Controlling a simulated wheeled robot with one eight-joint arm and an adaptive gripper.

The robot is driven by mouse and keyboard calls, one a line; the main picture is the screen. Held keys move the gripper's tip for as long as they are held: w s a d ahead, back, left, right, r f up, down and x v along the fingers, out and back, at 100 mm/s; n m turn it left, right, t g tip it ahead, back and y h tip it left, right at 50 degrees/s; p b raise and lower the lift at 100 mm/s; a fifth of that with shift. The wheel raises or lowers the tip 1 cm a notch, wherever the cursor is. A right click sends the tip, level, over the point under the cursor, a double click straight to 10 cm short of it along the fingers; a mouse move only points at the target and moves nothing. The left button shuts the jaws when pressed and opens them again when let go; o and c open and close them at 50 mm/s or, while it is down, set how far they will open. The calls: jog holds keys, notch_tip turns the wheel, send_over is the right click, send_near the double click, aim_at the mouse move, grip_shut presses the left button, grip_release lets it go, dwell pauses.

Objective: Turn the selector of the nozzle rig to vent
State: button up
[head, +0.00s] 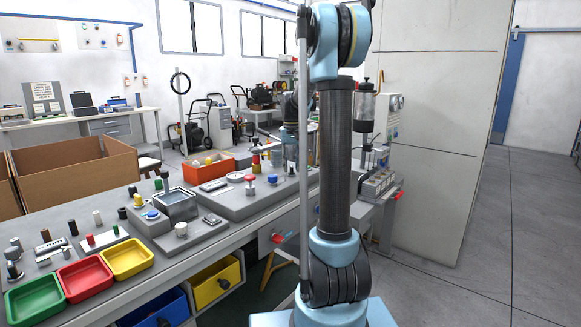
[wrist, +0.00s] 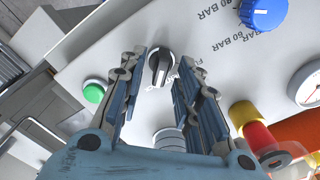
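In the wrist view, a black selector knob (wrist: 161,67) with a light pointer mark stands on a pale panel (wrist: 215,80) with printed lettering. Part of the lettering near the knob is covered by a finger. My gripper (wrist: 163,60) is open, with one finger on each side of the knob. A gap shows between the knob and each finger in this view; I cannot tell how far above the panel the tips are. In the head view my arm blocks much of the bench, and I cannot make out the gripper or the selector there.
On the panel are a green button (wrist: 94,93) at left, a blue knob (wrist: 262,14) and a pressure gauge (wrist: 306,84) at right. Red and yellow fittings (wrist: 257,138) stand close to the right finger. In the head view, the workbench (head: 100,262) carries trays and several fixtures.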

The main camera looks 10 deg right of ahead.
jog(key=shift+c, duration=0.2)
grip_shut()
jog(key=shift+n, duration=0.3)
jog(key=n, duration=0.4)
jog(key=shift+a, duration=0.1)
jog(key=shift+n, duration=2)
jog(key=shift+o, duration=0.2)
grip_release()
